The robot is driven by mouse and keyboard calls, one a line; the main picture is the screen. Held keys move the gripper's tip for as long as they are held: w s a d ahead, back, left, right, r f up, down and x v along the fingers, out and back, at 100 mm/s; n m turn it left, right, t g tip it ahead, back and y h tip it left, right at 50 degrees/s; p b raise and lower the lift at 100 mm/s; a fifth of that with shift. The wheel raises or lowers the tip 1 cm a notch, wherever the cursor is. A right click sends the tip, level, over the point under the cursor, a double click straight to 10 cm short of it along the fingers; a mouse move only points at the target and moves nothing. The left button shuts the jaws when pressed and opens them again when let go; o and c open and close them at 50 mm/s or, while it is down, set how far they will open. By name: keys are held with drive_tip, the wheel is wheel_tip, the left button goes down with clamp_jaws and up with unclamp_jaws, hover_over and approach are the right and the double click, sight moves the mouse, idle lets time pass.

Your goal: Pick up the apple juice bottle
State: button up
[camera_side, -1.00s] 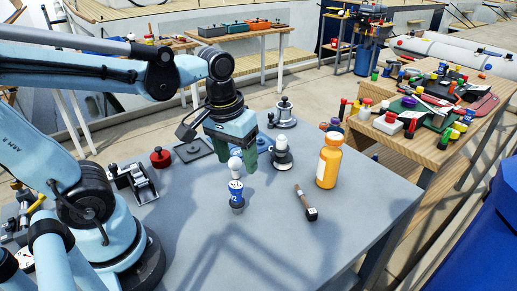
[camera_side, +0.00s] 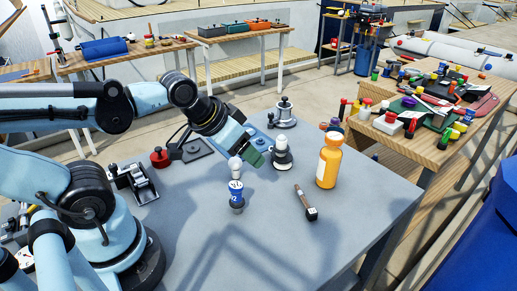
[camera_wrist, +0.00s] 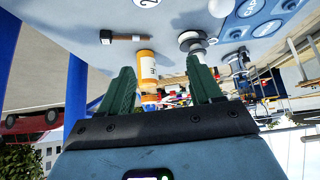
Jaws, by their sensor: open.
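The apple juice bottle (camera_side: 329,160) is orange with a white label and an orange cap. It stands upright on the grey table (camera_side: 285,240) toward its right side. In the wrist view the bottle (camera_wrist: 147,67) appears upside down, between and beyond my green fingertips. My gripper (camera_side: 256,152) is open and empty, tilted toward the right, to the left of the bottle and apart from it. Both fingers of my gripper (camera_wrist: 163,88) show in the wrist view with a clear gap.
A white-and-black fitting (camera_side: 281,155) stands between my gripper and the bottle. A blue-and-white winch-like piece (camera_side: 236,196) and a brown-handled tool (camera_side: 306,203) are in front. A metal fitting (camera_side: 283,115) stands behind. Bare table lies at the front right.

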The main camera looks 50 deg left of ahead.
drive_tip(key=shift+o, duration=1.1)
drive_tip(key=m+t+h, duration=0.4)
drive_tip(key=t+h, duration=0.1)
approach(331, 136)
drive_tip(key=shift+x, duration=6.4)
clamp_jaws()
